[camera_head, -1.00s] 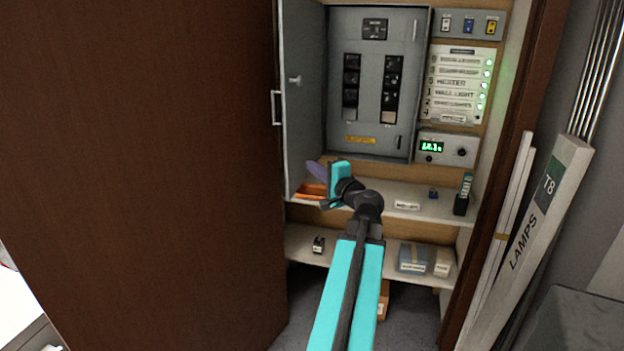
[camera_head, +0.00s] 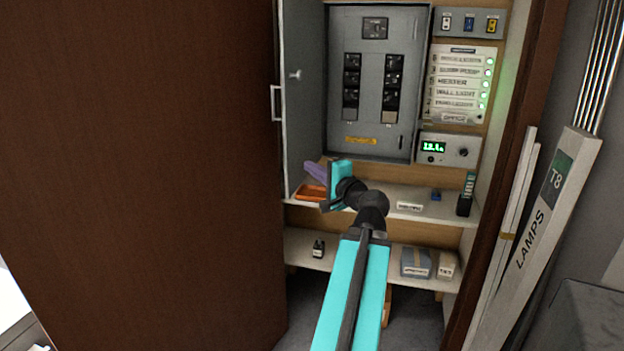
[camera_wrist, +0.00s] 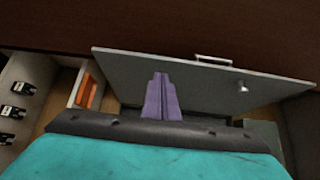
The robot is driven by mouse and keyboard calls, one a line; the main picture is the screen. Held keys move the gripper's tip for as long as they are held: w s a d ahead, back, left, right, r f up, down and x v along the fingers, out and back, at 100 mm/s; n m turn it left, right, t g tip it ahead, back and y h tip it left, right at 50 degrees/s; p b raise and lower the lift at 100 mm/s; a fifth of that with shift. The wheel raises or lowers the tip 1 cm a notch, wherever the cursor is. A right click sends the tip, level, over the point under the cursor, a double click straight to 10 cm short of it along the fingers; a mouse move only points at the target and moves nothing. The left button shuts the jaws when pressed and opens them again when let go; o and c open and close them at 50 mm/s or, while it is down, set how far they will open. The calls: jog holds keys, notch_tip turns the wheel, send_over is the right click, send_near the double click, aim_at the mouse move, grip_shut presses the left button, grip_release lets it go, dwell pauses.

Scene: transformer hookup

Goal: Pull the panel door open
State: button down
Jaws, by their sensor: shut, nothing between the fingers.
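The grey panel door (camera_head: 303,105) stands swung out to the left of the grey breaker panel (camera_head: 377,60), with a small knob on its face and a handle at its left edge. The panel's front with its dark breakers is exposed. In the wrist view the panel door (camera_wrist: 190,80) spans the upper middle, with its knob and handle at the right. My gripper (camera_head: 312,170) is low in front of the door's lower right side, its purple fingers pointing left. In the wrist view the fingers (camera_wrist: 161,95) are together and empty; whether they touch the door is unclear.
A large brown cabinet door (camera_head: 140,170) fills the left. A shelf (camera_head: 440,212) below the panel holds an orange tray (camera_head: 312,192) and small items. A long lamp box (camera_head: 530,235) leans at the right.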

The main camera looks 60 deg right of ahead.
jog(key=shift+s+a+f+b, duration=0.25)
jog(key=shift+a+b, duration=0.35)
jog(key=shift+b, duration=2.1)
jog(key=shift+s+a+r+b, duration=0.1)
jog(key=shift+a+r+b, duration=0.15)
jog(key=shift+b, duration=0.5)
jog(key=shift+f, duration=0.1)
